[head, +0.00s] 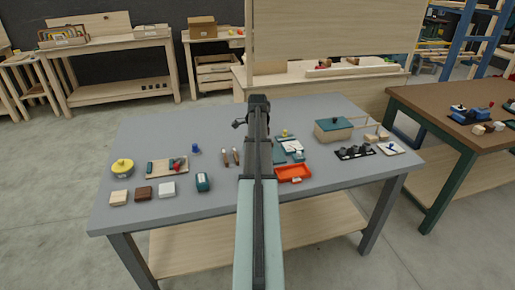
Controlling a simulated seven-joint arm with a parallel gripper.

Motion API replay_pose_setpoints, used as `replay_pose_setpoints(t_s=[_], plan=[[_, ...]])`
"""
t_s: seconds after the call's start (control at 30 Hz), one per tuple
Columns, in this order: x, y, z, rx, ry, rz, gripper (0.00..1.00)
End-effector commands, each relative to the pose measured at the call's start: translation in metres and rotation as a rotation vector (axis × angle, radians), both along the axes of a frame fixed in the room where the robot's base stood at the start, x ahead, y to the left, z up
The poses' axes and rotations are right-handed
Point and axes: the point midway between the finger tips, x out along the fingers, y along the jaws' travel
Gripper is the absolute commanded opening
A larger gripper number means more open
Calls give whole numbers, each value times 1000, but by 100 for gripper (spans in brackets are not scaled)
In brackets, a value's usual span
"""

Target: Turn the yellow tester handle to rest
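Two yellow things are on the grey table (225,205) in the head view. One is a round yellow-topped piece (122,165) with a small dark knob, near the left edge. The other is a small yellow knob (284,132) beside green and white parts, just right of my arm. I cannot tell which of them is the tester handle, or how it is turned. My arm reaches forward over the table's middle. Its dark end, with my gripper (239,123), is near the far side, apart from both yellow things as seen here. The fingers are too small and dark to read.
A red tray (293,173) lies right of my arm, a green-lidded box (333,130) behind it. A black holder (354,152) is farther right.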

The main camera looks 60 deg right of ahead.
Motion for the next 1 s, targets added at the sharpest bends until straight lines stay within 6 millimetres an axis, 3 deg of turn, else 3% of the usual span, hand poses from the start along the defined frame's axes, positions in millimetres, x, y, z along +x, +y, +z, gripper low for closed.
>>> replay_pose_setpoints(t_s=[0.57,0.6,0.8,1.0], plan=[[0,0,0,-1,0,-34,0],[0,0,0,-1,0,-34,15],[0,0,0,-1,-1,-33,34],[0,0,0,0,0,-32,38]])
